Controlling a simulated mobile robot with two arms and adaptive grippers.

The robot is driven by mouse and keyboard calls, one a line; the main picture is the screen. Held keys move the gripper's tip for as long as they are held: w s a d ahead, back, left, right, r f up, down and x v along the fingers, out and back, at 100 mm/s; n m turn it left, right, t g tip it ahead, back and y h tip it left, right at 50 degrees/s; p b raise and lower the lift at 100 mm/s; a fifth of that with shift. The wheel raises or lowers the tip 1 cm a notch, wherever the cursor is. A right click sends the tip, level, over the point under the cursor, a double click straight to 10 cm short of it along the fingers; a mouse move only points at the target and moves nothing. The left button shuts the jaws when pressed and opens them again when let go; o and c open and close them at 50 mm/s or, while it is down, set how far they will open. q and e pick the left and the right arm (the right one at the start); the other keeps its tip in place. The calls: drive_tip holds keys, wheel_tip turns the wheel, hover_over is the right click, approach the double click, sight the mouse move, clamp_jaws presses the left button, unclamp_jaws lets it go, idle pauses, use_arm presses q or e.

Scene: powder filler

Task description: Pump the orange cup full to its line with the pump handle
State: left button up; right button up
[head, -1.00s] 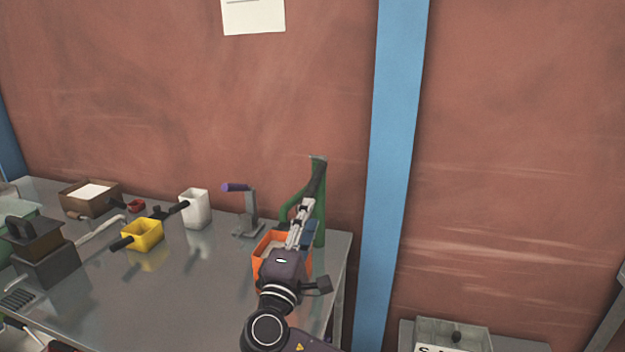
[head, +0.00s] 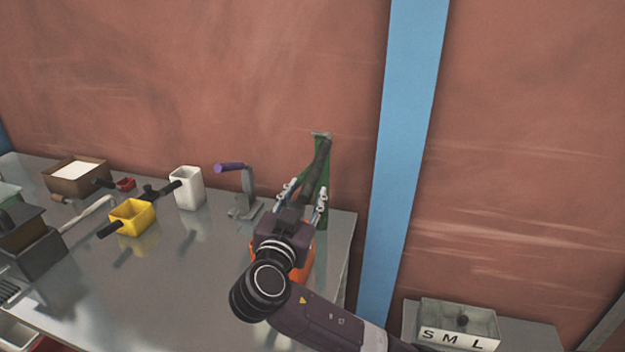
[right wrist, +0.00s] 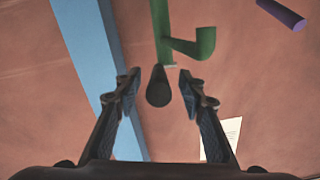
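The green pump stand (head: 322,212) is at the table's right end, with its dark pump handle (head: 317,170) slanting up along it. My right gripper (head: 305,192) is open, with one finger on each side of the handle's lower part in the head view. In the right wrist view the handle's dark round end (right wrist: 158,86) sits between the spread fingers, with visible gaps on both sides. The orange cup (head: 308,264) is below, mostly hidden behind my gripper and wrist, so its fill level cannot be seen. My left gripper is not in view.
A purple-handled lever (head: 230,168) stands left of the pump. A white cup (head: 187,188), a yellow cup (head: 132,217) and a brown box (head: 77,178) are farther left. A blue post (head: 402,150) rises at right. The table's middle is clear.

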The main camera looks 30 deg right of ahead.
sight(314, 176)
drive_tip(key=shift+d+r, duration=0.15)
drive_tip(key=shift+r, duration=0.05)
drive_tip(key=shift+w+d+r+p, duration=0.25)
drive_tip(key=shift+w+d+p, duration=0.2)
drive_tip(key=shift+d+p, duration=0.1)
drive_tip(key=shift+w+d+r+p, duration=0.2)
drive_tip(key=shift+w+d+p, duration=0.25)
drive_tip(key=shift+d+p, duration=0.1)
drive_tip(key=x, duration=0.3)
drive_tip(key=shift+f+p, duration=0.25)
drive_tip(key=shift+p, duration=0.15)
drive_tip(key=shift+w+d+f, duration=0.1)
drive_tip(key=shift+w+d, duration=0.1)
drive_tip(key=shift+w, duration=0.05)
drive_tip(key=shift+d, duration=0.1)
drive_tip(key=shift+w, duration=0.1)
drive_tip(key=c, duration=1)
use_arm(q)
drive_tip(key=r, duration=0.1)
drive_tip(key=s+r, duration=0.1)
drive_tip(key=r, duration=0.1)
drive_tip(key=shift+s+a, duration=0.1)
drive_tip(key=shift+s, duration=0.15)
use_arm(e)
clamp_jaws()
